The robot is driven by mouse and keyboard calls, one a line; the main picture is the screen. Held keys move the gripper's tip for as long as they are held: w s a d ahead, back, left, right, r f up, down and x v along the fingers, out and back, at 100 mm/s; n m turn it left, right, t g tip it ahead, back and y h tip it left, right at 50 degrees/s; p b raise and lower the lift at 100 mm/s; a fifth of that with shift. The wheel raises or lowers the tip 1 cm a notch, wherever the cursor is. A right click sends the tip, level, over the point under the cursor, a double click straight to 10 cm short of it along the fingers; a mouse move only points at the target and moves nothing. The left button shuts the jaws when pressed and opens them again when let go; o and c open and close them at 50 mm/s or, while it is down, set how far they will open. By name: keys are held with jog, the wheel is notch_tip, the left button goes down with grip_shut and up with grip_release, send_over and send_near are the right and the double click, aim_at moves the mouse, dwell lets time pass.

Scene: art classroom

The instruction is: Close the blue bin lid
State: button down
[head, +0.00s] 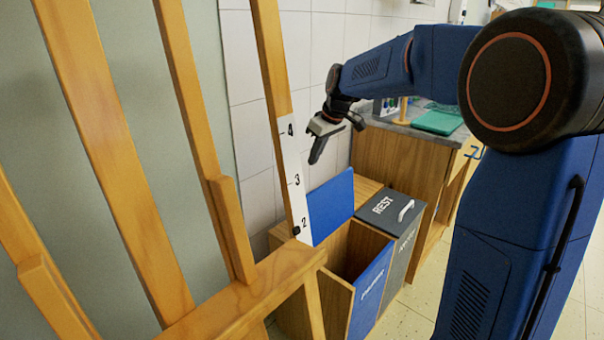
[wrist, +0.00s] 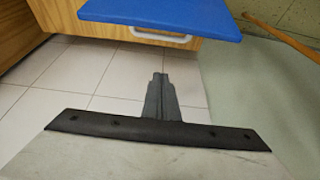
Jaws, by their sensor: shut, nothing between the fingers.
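The blue bin lid (head: 331,206) stands open, raised roughly upright at the back of the blue-fronted bin (head: 371,290). The bin's dark opening shows in front of it. In the wrist view the lid (wrist: 165,14) is at the top, with its white handle (wrist: 160,36) along the lower edge. My gripper (head: 317,157) is above the lid in the head view, close to the tiled wall. Its fingers (wrist: 158,77) are shut with nothing between them. They appear apart from the lid and handle.
A wooden easel (head: 250,290) fills the left foreground and partly hides the bin. A counter (head: 400,128) with a green item (head: 438,122) stands behind. White tiles (head: 245,110) line the wall.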

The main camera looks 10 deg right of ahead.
notch_tip(320, 180, down, 9)
jog(key=shift+s+d, duration=0.15)
jog(key=shift+s, duration=0.05)
dwell(0.6)
jog(key=shift+s, duration=0.1)
